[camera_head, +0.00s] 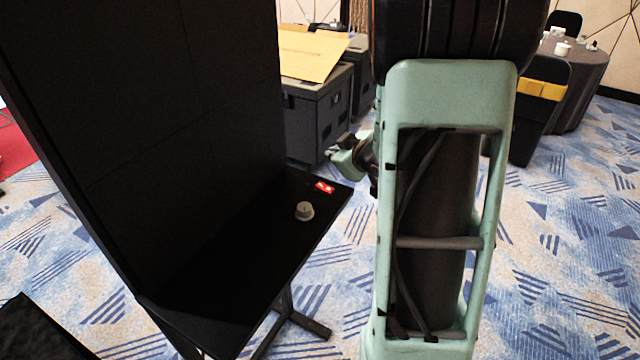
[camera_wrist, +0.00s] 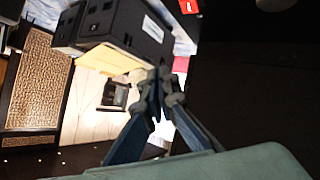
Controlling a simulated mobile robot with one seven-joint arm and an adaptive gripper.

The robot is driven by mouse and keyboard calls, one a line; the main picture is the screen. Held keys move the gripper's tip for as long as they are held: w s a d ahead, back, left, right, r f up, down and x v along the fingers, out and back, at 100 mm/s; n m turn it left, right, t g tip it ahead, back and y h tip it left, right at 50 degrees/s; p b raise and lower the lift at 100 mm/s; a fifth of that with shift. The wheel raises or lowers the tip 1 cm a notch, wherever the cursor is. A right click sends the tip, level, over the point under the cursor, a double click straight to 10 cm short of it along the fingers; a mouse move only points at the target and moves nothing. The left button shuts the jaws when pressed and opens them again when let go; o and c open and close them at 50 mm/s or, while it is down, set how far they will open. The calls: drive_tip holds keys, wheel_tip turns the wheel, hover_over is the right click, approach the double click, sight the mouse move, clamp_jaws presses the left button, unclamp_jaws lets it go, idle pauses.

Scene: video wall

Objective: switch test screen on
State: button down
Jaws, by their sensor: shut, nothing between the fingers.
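The screen (camera_head: 150,90) is a tall black panel at the left of the head view, and it looks dark. A black shelf (camera_head: 235,265) juts out from its lower part. A small red switch with white marks (camera_head: 324,187) sits near the shelf's far right corner; it also shows at the top edge of the wrist view (camera_wrist: 188,6). My gripper (camera_wrist: 165,74) is shut and empty, apart from the switch. In the head view my arm partly hides it.
Dark cases (camera_head: 318,120) with a yellowish board (camera_head: 312,55) on top stand behind the shelf. A round table (camera_head: 585,75) and a dark chair (camera_head: 535,110) are at the back right. Patterned carpet (camera_head: 560,240) is open at right. The shelf's leg (camera_head: 290,310) reaches the floor.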

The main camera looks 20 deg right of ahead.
sight(322, 187)
drive_tip(key=shift+w+a+f+b, duration=0.25)
drive_tip(key=shift+w+f+b, duration=0.1)
drive_tip(key=shift+f+b, duration=1)
drive_tip(key=shift+w+a+f+b, duration=0.3)
drive_tip(key=shift+w+f+b, duration=0.1)
drive_tip(key=shift+f+b, duration=0.95)
drive_tip(key=shift+w+a+f+b, duration=0.25)
drive_tip(key=shift+w+f+b, duration=0.1)
drive_tip(key=shift+f+b, duration=0.95)
drive_tip(key=shift+f, duration=0.15)
drive_tip(key=shift+w+f+b, duration=0.1)
drive_tip(key=shift+f+b, duration=0.2)
drive_tip(key=shift+f, duration=0.05)
drive_tip(key=shift+a+f+b, duration=0.15)
drive_tip(key=shift+f+b, duration=0.2)
drive_tip(key=shift+f, duration=0.05)
drive_tip(key=shift+r, duration=0.15)
drive_tip(key=shift+d+r+p, duration=0.2)
drive_tip(key=shift+r+p, duration=0.5)
drive_tip(key=shift+p, duration=0.1)
drive_tip(key=r+p, duration=0.1)
drive_tip(key=s+r+p, duration=0.1)
drive_tip(key=r+p, duration=0.1)
drive_tip(key=d+r+p, duration=0.1)
drive_tip(key=r, duration=0.1)
drive_tip(key=shift+s+p, duration=0.25)
drive_tip(key=shift+p, duration=0.15)
drive_tip(key=shift+f, duration=0.15)
